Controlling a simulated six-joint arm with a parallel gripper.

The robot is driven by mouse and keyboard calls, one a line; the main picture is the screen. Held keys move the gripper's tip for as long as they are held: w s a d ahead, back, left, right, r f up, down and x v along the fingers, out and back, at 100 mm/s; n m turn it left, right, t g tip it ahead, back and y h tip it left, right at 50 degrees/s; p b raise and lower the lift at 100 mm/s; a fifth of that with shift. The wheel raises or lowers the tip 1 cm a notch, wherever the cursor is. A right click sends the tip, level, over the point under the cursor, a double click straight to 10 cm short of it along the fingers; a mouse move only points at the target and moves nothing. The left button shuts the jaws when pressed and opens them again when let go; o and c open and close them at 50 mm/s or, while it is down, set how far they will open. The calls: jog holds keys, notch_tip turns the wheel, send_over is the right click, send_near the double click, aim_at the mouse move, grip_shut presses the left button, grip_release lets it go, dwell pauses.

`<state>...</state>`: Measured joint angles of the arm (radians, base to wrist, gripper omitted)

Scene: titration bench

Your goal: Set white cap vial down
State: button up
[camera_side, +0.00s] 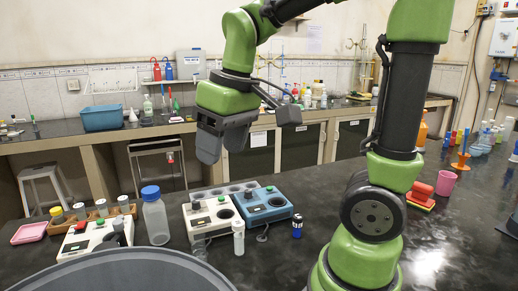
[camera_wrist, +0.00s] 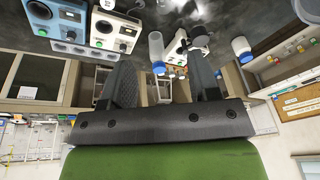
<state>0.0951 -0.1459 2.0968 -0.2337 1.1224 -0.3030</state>
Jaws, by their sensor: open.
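A small clear vial with a pale, whitish cap (camera_side: 238,237) stands upright on the dark bench in the side view, in front of the white and blue instruments. My gripper (camera_side: 222,150) is above and behind it, well clear of the bench. Its two fingers are apart, with nothing visible between them. In the wrist view my gripper (camera_wrist: 160,62) also shows its fingers spread, with only background between them.
A blue-capped bottle (camera_side: 155,217) stands left of the white instrument (camera_side: 209,215) and blue instrument (camera_side: 263,206). A wooden rack (camera_side: 92,216) holds several vials. A small dark-blue item (camera_side: 297,226) stands to the right. A large grey round rim (camera_side: 140,270) fills the front left.

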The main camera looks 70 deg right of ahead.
jog(key=s+a+r+m+t+y, duration=0.1)
jog(key=s+a+t, duration=0.3)
jog(key=s, duration=0.4)
jog(key=shift+r+m+y, duration=0.3)
jog(key=shift+m, duration=0.4)
